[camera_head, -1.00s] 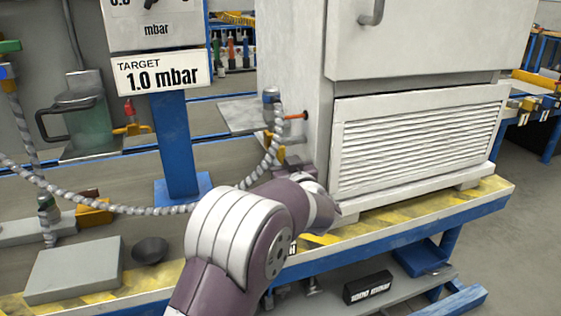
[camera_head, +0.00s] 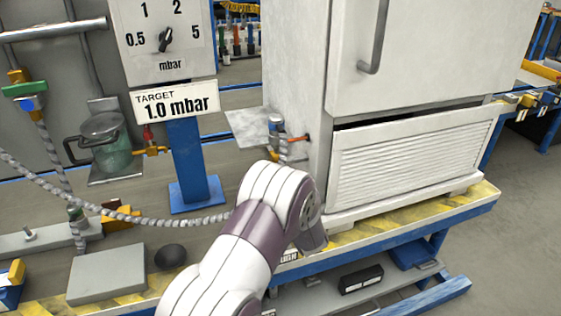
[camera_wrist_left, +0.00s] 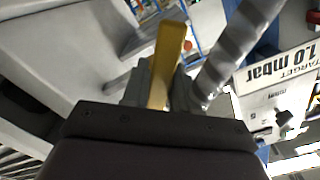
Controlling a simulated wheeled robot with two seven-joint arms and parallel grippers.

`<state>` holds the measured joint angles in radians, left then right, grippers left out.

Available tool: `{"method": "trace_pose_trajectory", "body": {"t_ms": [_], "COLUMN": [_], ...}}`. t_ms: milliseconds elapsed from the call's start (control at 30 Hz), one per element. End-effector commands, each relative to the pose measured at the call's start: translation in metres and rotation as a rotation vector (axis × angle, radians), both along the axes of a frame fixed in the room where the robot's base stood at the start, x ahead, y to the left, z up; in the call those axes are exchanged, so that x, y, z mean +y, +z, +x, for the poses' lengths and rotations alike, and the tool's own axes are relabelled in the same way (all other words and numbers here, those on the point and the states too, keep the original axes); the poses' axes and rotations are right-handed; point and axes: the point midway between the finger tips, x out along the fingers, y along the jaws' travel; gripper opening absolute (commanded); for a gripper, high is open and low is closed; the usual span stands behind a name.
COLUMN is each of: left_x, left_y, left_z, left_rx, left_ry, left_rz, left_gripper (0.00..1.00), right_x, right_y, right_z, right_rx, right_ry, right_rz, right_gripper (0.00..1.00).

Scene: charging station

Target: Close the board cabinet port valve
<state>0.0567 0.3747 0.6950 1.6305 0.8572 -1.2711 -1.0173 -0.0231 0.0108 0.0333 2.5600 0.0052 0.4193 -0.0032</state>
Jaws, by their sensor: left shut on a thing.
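The white board cabinet (camera_head: 293,70) stands on the blue bench, its port fitting (camera_head: 276,126) on its left side beside a small orange-red knob (camera_head: 299,138). In the left wrist view a yellow valve lever (camera_wrist_left: 166,60) stands between the fingers of my left gripper (camera_wrist_left: 163,92), which is shut on it. A grey ribbed hose (camera_wrist_left: 235,45) runs close beside the lever. In the head view my left arm covers the gripper and the lower part of the port. My right gripper is in neither view.
A gauge panel (camera_head: 165,40) with a "TARGET 1.0 mbar" sign (camera_head: 175,101) stands on a blue post (camera_head: 190,160) left of the cabinet. The ribbed hose (camera_head: 130,215) crosses the bench. A green-tinted jar (camera_head: 107,145) and a grey block (camera_head: 107,273) are at left.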

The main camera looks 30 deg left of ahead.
Motion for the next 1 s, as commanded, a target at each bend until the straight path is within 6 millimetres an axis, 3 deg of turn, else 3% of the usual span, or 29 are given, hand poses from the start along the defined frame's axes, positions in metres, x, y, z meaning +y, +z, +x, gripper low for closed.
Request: {"method": "trace_pose_trajectory", "body": {"t_ms": [33,400,700,1000], "left_x": [0.001,0.004,0.006,0.006], "left_y": [0.009,0.014,0.018,0.02], "left_z": [-0.001,-0.006,-0.008,-0.008], "left_rx": [0.038,0.304,0.497,0.628], "left_ry": [-0.001,-0.001,-0.001,-0.001], "left_rz": [0.025,0.252,0.419,0.531], "left_gripper": [0.0,0.0,0.0,0.0], "right_x": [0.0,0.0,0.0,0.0], "right_y": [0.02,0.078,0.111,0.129], "right_z": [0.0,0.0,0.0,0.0], "right_rx": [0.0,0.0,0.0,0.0], "right_ry": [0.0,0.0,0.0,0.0], "right_rz": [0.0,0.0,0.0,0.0], "right_gripper": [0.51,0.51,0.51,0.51]}}
